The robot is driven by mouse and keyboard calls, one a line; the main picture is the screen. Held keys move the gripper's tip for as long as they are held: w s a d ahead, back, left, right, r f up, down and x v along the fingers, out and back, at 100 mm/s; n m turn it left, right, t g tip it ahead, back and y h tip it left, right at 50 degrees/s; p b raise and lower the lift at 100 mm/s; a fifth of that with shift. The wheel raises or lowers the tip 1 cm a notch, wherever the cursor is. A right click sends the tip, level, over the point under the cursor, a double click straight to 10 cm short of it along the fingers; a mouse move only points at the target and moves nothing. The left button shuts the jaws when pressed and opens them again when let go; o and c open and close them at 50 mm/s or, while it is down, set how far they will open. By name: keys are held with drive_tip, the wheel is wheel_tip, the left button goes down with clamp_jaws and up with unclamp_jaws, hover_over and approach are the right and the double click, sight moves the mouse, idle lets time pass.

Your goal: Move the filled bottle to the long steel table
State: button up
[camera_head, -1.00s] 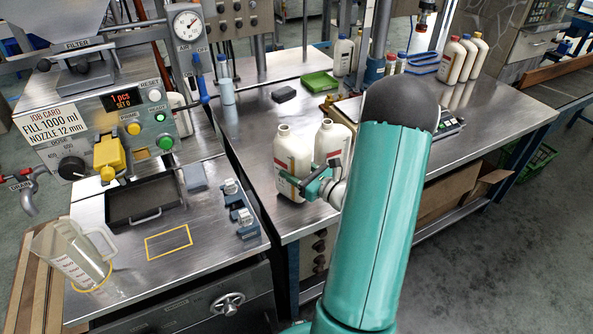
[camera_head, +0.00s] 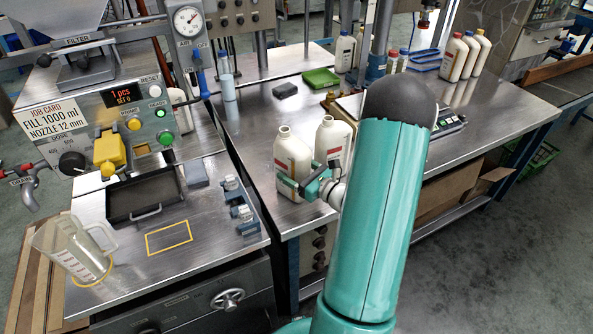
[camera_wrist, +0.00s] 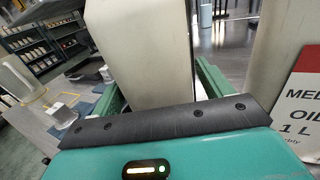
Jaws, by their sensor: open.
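Two white uncapped bottles with red-and-white labels stand upright on the long steel table (camera_head: 252,135), near its front left corner. My gripper (camera_head: 303,185) is low at the front bottle (camera_head: 291,152). In the wrist view this bottle (camera_wrist: 145,50) stands between my two open green fingers, its lower part hidden by my gripper body. The second bottle (camera_head: 333,137) stands close behind to the right; its label (camera_wrist: 302,95) fills the right edge of the wrist view. I cannot see how full either bottle is.
The filling machine's bench at left holds a dark tray (camera_head: 145,197), a clear jug (camera_head: 72,248) and an empty yellow outline (camera_head: 169,239). Behind the bottles are a green tray (camera_head: 321,78), a scale (camera_head: 447,122) and several capped bottles (camera_head: 462,58).

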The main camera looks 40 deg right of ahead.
drive_tip(key=s+d, duration=0.1)
drive_tip(key=s, duration=1.1)
drive_tip(key=shift+d, duration=0.15)
